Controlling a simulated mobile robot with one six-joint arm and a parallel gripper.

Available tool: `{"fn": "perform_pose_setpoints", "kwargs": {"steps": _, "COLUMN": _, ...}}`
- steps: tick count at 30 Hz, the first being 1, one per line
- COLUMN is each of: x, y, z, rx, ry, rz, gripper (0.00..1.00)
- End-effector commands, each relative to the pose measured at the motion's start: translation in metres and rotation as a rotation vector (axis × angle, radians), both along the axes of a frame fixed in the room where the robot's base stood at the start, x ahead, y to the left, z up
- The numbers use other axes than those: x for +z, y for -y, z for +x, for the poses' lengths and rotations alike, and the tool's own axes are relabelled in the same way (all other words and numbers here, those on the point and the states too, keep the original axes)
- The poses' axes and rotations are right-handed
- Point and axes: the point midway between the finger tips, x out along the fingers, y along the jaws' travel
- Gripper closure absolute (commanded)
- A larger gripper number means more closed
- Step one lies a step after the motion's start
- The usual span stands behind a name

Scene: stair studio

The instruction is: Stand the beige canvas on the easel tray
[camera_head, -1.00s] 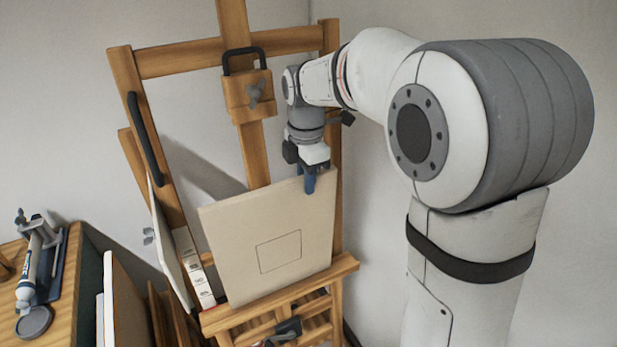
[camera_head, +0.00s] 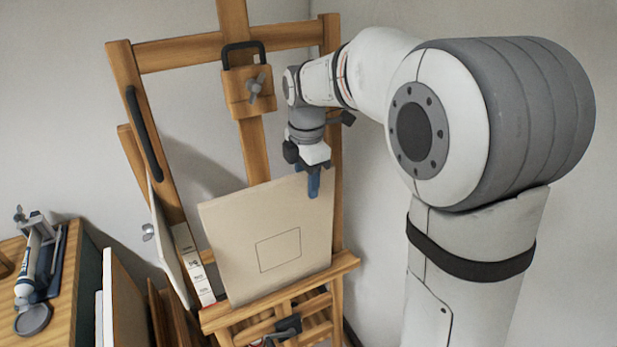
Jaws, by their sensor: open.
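The beige canvas (camera_head: 232,235), with a thin dark outlined square on its face, stands on the easel tray (camera_head: 345,262) and leans back against the wooden easel (camera_head: 148,165). Its lower edge meets the tray, and it is slightly turned in the picture. My gripper (camera_head: 314,188) points down at the canvas's upper right corner. It is open, with a blue finger in front of the canvas face. The other finger is hidden behind the canvas, and I cannot tell whether either one touches it.
The easel's upper clamp block (camera_head: 250,95) is above the canvas, clear of it. A side table (camera_head: 62,290) at the left holds a tube-like tool and a round lid. Several panels (camera_head: 125,300) lean beside it. The wall is close behind the easel.

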Motion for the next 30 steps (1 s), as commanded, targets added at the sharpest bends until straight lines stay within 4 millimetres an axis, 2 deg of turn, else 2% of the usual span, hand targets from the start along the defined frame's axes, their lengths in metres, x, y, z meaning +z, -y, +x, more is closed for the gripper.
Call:
{"fn": "perform_pose_setpoints", "kwargs": {"steps": 4, "x": 0.0, "y": 0.0, "z": 0.0, "rx": 0.0, "ry": -0.001, "rz": 0.0, "gripper": 0.57}}
{"fn": "perform_pose_setpoints", "kwargs": {"steps": 7, "x": 0.008, "y": 0.0, "z": 0.001, "rx": 0.0, "ry": 0.001, "rz": 0.0, "gripper": 0.57}}
{"fn": "perform_pose_setpoints", "kwargs": {"steps": 15, "x": 0.053, "y": 0.0, "z": 0.001, "rx": 0.0, "ry": 0.003, "rz": 0.0, "gripper": 0.57}}
{"fn": "perform_pose_setpoints", "kwargs": {"steps": 21, "x": 0.075, "y": 0.0, "z": 0.002, "rx": 0.0, "ry": 0.001, "rz": 0.0, "gripper": 0.57}}
{"fn": "perform_pose_setpoints", "kwargs": {"steps": 30, "x": 0.078, "y": 0.0, "z": 0.001, "rx": 0.0, "ry": 0.0, "rz": 0.0, "gripper": 0.57}}
